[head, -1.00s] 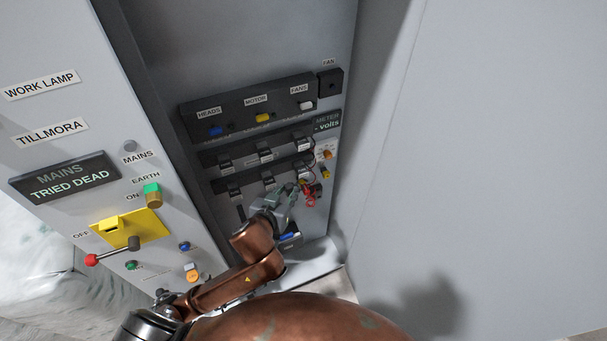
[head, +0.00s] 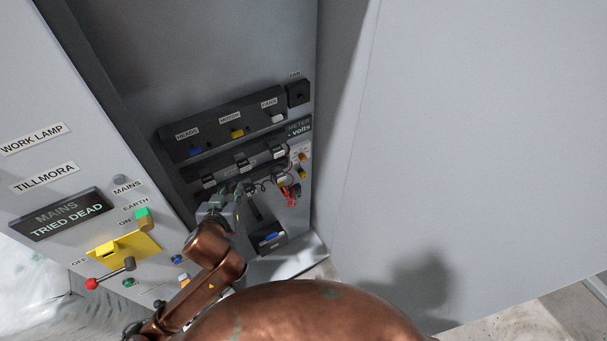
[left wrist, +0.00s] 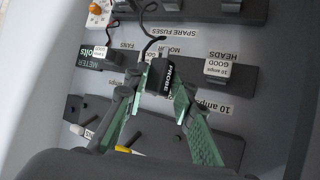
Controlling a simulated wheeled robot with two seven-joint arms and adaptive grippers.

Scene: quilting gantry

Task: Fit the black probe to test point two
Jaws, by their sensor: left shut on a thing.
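My left gripper (head: 240,191) is in front of the lower fuse rows inside the cabinet. A black cable (left wrist: 147,36) loops past the probe. The probe's tip is hidden, and I cannot tell whether it touches anything. I cannot make out which spot is test point two. The meter display (head: 299,128) reads "volts" at the panel's right side. My right gripper is not in view.
A red lead (head: 290,195) hangs by the orange and yellow sockets. Above is a black block with blue, yellow and white switches (head: 237,133). A yellow plate with a red-knobbed lever (head: 93,283) is at left. A large grey panel (head: 450,150) stands at right.

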